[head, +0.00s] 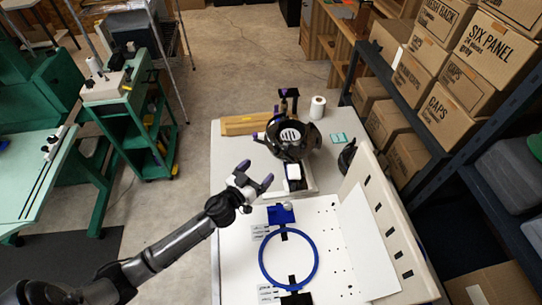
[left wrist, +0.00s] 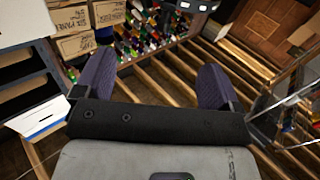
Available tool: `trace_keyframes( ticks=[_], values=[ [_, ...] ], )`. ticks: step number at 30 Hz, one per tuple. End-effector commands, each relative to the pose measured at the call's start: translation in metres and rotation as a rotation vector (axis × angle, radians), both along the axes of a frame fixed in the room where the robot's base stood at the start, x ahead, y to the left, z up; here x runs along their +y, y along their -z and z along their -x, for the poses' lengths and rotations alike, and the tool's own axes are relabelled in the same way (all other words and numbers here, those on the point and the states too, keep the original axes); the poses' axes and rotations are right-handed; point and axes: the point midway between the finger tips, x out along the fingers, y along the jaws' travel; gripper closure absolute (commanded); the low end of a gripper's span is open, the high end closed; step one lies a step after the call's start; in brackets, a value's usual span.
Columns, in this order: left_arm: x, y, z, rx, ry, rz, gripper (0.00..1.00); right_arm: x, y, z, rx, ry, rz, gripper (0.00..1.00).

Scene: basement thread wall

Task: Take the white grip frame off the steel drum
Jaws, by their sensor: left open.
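A dark round drum-shaped fixture (head: 288,141) stands at the far part of the table, with a white slatted piece (head: 291,134) on it. A small white block (head: 294,171) sits just in front of it. I cannot tell for sure which white part is the grip frame. My left gripper (head: 256,174) is open and empty, with purple fingers, left of the white block and apart from it. In the left wrist view its fingers (left wrist: 157,80) are spread with nothing between them; the drum does not show there.
A blue hoop (head: 263,259) lies on the white board in front. A white roll (head: 317,107), wooden block (head: 245,125) and teal card (head: 338,139) are at the back. The table's left strip is clear.

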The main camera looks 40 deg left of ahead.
Motion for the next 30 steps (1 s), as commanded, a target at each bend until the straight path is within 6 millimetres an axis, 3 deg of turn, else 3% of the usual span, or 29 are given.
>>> trace_keyframes(
  ticks=[6, 15, 21, 30],
  values=[
    [0.001, -0.001, -0.041, -0.002, -0.001, -0.004, 0.11, 0.000, 0.002, 0.000, 0.001, 0.000, 0.000, 0.57],
    [0.002, -0.001, -0.088, -0.002, -0.002, -0.004, 0.11, -0.001, 0.006, 0.000, 0.002, -0.002, 0.003, 0.57],
    [0.001, 0.000, -0.106, -0.001, -0.001, -0.004, 0.11, -0.003, 0.008, 0.000, 0.002, -0.005, 0.010, 0.57],
    [0.001, 0.000, -0.114, 0.000, -0.001, -0.003, 0.11, -0.003, 0.008, 0.000, 0.002, -0.005, 0.010, 0.57]
  ],
)
